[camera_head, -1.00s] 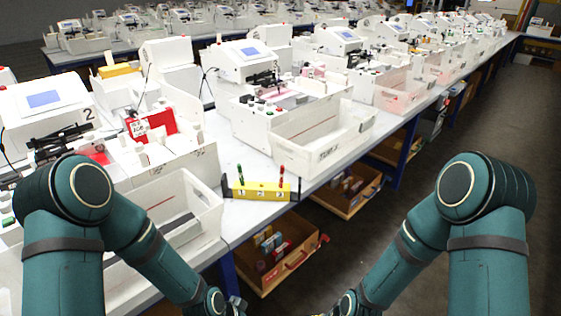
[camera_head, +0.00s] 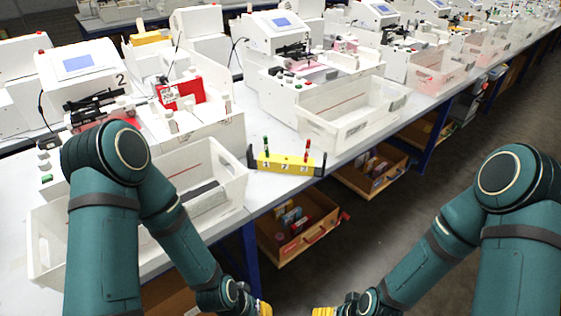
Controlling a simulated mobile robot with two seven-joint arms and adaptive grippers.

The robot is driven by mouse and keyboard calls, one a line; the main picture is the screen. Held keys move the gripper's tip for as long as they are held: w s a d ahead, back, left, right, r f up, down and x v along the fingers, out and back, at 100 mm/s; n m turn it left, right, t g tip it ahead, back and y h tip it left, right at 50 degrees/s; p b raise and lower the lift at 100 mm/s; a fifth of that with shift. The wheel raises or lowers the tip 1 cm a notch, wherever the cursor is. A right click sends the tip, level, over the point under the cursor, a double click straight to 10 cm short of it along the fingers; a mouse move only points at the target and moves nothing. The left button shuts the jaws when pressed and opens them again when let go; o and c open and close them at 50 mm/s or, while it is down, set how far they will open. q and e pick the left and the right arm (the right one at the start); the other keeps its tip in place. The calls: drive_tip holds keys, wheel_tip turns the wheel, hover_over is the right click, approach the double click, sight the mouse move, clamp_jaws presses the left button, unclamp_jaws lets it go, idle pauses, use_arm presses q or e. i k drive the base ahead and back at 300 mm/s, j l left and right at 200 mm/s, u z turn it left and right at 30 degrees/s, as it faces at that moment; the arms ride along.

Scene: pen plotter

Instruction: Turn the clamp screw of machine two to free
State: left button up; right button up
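Machine two (camera_head: 85,72) is a white plotter with a blue screen and the number 2, at the left on the bench. A dark carriage (camera_head: 98,104) sits on its front, partly behind my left arm. I cannot make out the clamp screw at this size. My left gripper (camera_head: 264,309) shows only a yellow part at the bottom edge, below the bench front. My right gripper (camera_head: 324,311) shows only a yellow part at the bottom edge, to the right of the left one. The fingers of both are cut off by the frame, so their opening is hidden.
A yellow pen rack (camera_head: 284,163) with a green and a red pen stands at the bench edge. A white bin (camera_head: 222,153) lies before machine two, another bin (camera_head: 352,122) before the neighbouring machine. A red card (camera_head: 184,93) stands beside machine two. Open wooden drawers (camera_head: 308,239) jut out under the bench.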

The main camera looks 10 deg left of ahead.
sight(76, 115)
drive_tip(key=u, duration=1.35)
drive_tip(key=k+l+z, duration=0.25)
drive_tip(key=l, duration=0.15)
drive_tip(key=i+j, duration=0.05)
drive_tip(key=i, duration=0.05)
